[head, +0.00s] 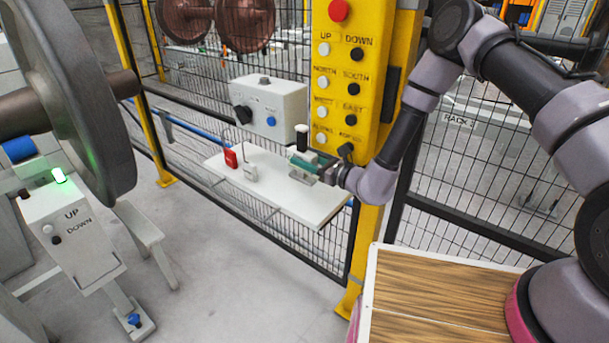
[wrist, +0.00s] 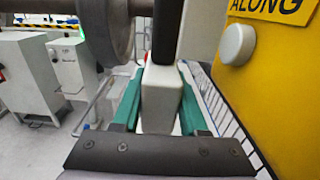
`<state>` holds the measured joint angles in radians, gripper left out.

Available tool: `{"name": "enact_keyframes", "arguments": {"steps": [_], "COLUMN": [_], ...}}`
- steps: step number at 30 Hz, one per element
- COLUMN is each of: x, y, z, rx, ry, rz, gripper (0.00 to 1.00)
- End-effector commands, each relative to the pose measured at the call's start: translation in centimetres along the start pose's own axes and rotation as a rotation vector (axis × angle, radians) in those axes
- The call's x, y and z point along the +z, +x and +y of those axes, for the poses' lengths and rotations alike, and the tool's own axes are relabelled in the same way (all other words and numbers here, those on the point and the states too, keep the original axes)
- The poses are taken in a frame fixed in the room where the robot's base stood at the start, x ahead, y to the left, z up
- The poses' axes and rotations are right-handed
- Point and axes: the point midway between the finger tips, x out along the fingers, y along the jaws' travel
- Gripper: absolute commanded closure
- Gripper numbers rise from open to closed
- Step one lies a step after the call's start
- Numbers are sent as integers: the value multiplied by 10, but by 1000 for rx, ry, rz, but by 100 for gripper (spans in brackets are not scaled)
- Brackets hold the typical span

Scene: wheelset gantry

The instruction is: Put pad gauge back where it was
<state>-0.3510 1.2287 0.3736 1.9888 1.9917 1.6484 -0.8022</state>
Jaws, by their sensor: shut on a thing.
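The pad gauge seems to be the pale block with a dark upright handle (wrist: 160,102) between my fingers in the wrist view. In the head view its dark handle with a white top (head: 301,138) stands up over my gripper (head: 304,164). My gripper's green fingers are shut on the block, one on each side. The block is over the right part of the white shelf (head: 318,208). I cannot tell whether its underside touches the shelf. My fingers hide much of the block in the head view.
On the shelf, left of my gripper, stand a red padlock (head: 231,157) and a grey one (head: 250,173). A grey switch box (head: 270,108) is behind. The yellow button panel (head: 352,80) rises close by. A wooden-topped surface (head: 440,310) is at lower right.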

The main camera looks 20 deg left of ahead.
Motion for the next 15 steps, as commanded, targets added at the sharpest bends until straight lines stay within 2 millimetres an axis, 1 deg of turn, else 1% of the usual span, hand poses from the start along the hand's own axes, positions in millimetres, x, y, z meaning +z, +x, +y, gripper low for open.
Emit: {"name": "enact_keyframes", "arguments": {"steps": [1, 3, 8, 14, 15], "x": [-6, -12, -22, -50, -53], "y": [1, 1, 1, 1, 1], "z": [1, 1, 1, 1, -2], "rx": [1, 1, 0, 0, -1], "ry": [1, 1, 0, 0, -1], "rz": [-1, -1, -2, -1, -2], "gripper": [100, 100, 100, 100, 100]}}
